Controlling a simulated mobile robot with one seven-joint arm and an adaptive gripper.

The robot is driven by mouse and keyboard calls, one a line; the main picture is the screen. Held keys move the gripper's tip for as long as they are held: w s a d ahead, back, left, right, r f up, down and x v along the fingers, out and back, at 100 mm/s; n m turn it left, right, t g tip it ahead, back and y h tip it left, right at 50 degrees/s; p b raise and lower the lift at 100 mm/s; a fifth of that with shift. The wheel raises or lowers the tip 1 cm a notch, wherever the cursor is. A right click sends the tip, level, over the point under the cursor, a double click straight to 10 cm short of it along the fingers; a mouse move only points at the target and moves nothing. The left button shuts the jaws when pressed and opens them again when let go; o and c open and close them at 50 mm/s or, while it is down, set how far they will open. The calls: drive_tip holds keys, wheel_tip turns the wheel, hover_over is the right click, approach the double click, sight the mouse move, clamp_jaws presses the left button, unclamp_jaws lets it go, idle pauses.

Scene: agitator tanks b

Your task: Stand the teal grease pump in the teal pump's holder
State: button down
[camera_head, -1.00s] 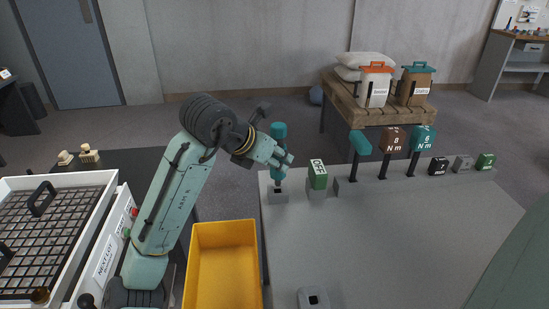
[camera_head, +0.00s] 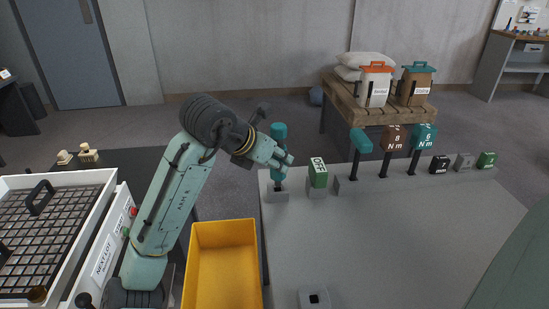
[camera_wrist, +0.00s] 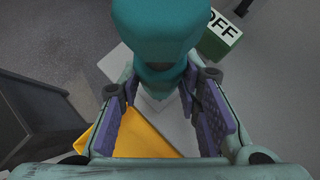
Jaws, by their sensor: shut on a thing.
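The teal grease pump (camera_head: 279,132) is upright in my gripper (camera_head: 282,160), at the far left corner of the grey bench. Its thin lower end reaches a small grey holder block (camera_head: 277,196) directly below. I cannot tell how deep the end sits in the block's hole. In the wrist view the pump's teal top (camera_wrist: 162,35) fills the upper middle, between the two fingers of my gripper (camera_wrist: 165,115), and hides most of the holder. My gripper is shut on the pump.
A green OFF block (camera_head: 318,173) stands close right of the holder. Several tools and labelled blocks line the bench's back edge. Another grey block with a hole (camera_head: 314,299) is at the front. A yellow bin (camera_head: 222,224) is left of the bench. The bench middle is clear.

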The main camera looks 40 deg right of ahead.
sight(275, 180)
drive_tip(key=shift+f+b, duration=1.35)
drive_tip(key=shift+f, duration=0.2)
drive_tip(key=c, duration=1.1)
unclamp_jaws()
drive_tip(key=v, duration=1.2)
